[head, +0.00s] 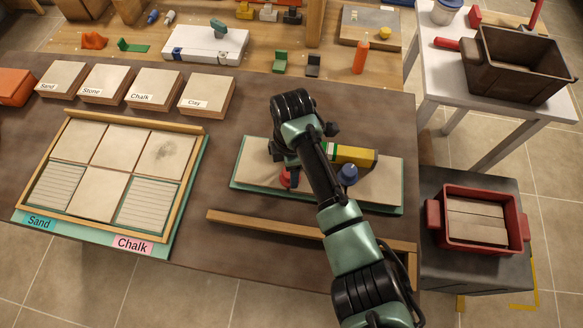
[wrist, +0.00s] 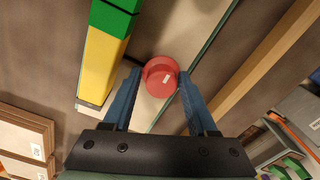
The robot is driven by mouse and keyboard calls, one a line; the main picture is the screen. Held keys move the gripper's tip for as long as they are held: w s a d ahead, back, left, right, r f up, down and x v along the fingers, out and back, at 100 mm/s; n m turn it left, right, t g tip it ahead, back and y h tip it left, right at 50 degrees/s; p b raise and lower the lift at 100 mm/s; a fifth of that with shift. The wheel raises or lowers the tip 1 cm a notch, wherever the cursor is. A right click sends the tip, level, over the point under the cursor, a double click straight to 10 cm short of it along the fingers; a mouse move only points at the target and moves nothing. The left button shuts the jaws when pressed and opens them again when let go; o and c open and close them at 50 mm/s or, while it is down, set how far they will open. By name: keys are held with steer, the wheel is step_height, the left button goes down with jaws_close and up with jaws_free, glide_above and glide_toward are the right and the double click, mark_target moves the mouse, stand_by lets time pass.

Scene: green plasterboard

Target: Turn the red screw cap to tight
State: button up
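The red screw cap (head: 284,178) is at the left part of a pale board with green edges (head: 240,181), partly hidden by my arm in the head view. In the wrist view the round red cap (wrist: 157,73) shows a short white mark on its top. My gripper (wrist: 159,76) has its two blue fingers apart, one on each side of the cap. A narrow gap seems to show at both fingertips. In the head view my gripper (head: 290,176) is low over the board at the cap.
A yellow and green block (head: 357,155) lies on the board close to the gripper, and a blue cap (head: 348,174) stands to the right. A wooden strip (head: 262,225) runs along the table in front. A partitioned tray (head: 185,190) is to the left.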

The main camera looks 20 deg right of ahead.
steer(key=shift+o, duration=1)
steer(key=shift+s+f, duration=0.1)
step_height(320, 180, up, 13)
